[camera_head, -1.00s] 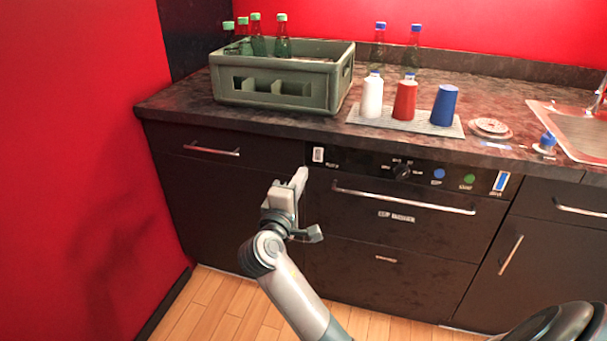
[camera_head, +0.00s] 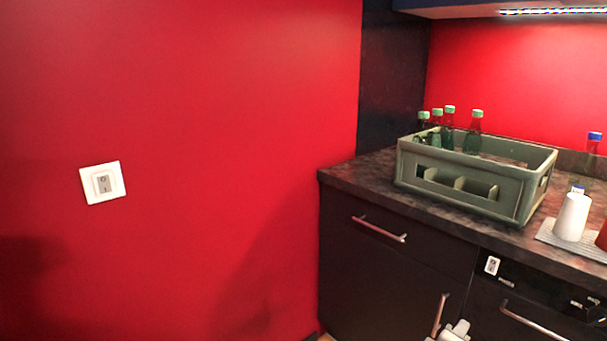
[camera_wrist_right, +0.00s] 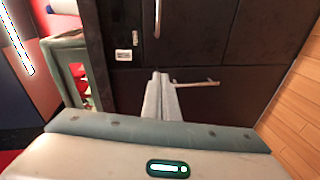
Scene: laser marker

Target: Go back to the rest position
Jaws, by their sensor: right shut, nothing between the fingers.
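My right gripper (camera_head: 456,330) shows only as a pale tip at the bottom edge of the head view, in front of the dark cabinet. In the right wrist view, its two grey fingers (camera_wrist_right: 161,82) lie together, shut and empty. They point toward the dark cabinet front (camera_wrist_right: 215,40), close to a metal bar handle (camera_wrist_right: 197,83) in that picture. The distance to the cabinet is hard to tell. The rest of the right arm is out of the head view. My left gripper is in neither view.
A green crate (camera_head: 455,198) with several green-capped bottles stands on the dark counter (camera_head: 357,172).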

